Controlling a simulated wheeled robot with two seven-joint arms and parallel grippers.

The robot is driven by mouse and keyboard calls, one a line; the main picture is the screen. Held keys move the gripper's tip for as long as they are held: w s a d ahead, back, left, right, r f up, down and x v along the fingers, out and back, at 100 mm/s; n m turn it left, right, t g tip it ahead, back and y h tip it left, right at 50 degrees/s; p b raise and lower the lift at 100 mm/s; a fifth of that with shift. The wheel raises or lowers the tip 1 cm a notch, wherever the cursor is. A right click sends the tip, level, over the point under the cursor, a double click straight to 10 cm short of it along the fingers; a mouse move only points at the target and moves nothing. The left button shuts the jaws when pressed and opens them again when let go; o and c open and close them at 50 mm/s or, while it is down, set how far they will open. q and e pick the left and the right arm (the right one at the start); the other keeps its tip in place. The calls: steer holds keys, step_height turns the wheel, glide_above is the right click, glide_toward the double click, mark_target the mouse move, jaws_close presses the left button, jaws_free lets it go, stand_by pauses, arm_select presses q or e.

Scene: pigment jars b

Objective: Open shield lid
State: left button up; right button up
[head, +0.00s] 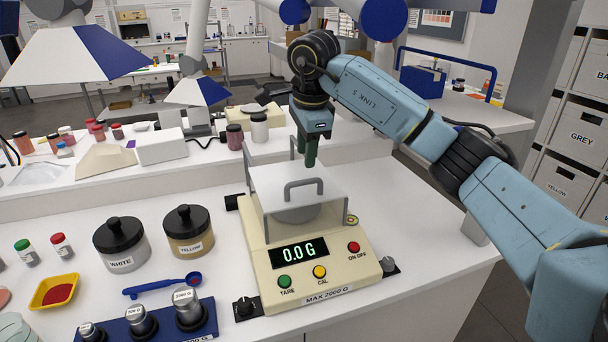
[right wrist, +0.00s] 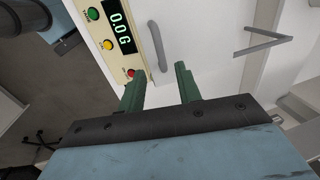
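The balance (head: 330,285) is cream coloured and its display reads 0.0 G. Its pale shield lid (head: 268,183) lies flat over the weighing pan (head: 297,214), with a grey arched handle (head: 303,183) near its front edge. My right gripper (head: 306,158) points down over the back part of the lid, behind the handle. In the right wrist view, its green fingers (right wrist: 160,85) are apart with nothing between them. The handle (right wrist: 157,46) shows beyond the fingertips, not held. Whether the fingertips touch the lid cannot be told. My left gripper is not in view.
White (head: 122,246) and yellow (head: 188,232) pigment jars stand left of the balance, with a blue spoon (head: 162,286), a blue weight block (head: 150,322) and a yellow tray (head: 55,291). A raised shelf behind holds several jars.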

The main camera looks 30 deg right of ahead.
mark_target(304, 182)
steer(key=f, duration=0.3)
steer(key=w+f, duration=0.1)
steer(key=f, duration=0.3)
steer(key=shift+w+d, duration=0.15)
steer(key=shift+r, duration=0.1)
jaws_close()
